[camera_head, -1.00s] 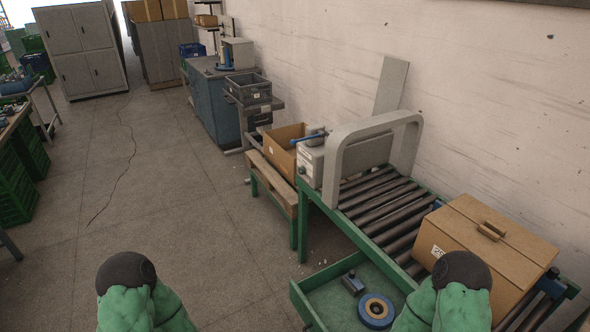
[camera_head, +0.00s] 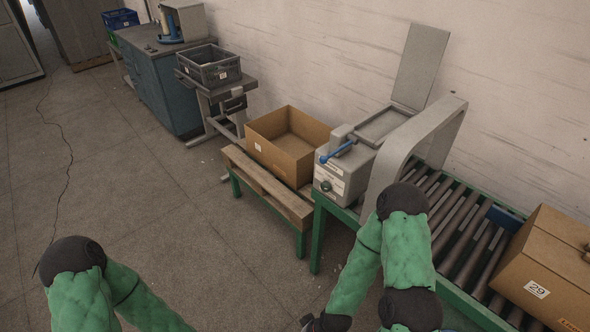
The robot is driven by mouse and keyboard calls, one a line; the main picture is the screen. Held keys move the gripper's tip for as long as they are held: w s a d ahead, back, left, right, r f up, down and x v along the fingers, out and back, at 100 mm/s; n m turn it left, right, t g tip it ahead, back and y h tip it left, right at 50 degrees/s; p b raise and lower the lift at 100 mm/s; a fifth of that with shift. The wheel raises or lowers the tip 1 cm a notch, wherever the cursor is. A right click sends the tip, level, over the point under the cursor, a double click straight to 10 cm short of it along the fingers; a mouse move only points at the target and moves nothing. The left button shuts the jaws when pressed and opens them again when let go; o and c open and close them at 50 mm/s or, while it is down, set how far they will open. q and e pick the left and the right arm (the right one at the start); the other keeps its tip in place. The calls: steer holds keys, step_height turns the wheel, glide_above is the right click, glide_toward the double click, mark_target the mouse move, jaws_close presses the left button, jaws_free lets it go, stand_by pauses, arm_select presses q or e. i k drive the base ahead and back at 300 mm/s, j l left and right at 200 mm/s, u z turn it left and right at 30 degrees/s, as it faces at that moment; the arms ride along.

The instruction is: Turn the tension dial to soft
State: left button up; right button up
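My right arm is bent in front of the conveyor. A dark part of my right gripper (camera_head: 325,322) shows at the bottom edge, well below the machine box and apart from it; its fingers are not clear. My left arm runs out of the bottom edge, so the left gripper is hidden.
A grey arch (camera_head: 440,118) spans the conveyor rollers (camera_head: 462,222). A closed carton (camera_head: 548,262) sits at right. An open carton (camera_head: 287,145) stands on a wooden bench (camera_head: 262,188). A grey crate (camera_head: 209,65) is behind.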

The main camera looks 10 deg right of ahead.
mark_target(326, 186)
steer(key=i+j+z, duration=0.2)
steer(key=i+j, duration=0.5)
steer(key=i+j+z, duration=0.2)
steer(key=i+j, duration=0.45)
steer(key=j, duration=0.15)
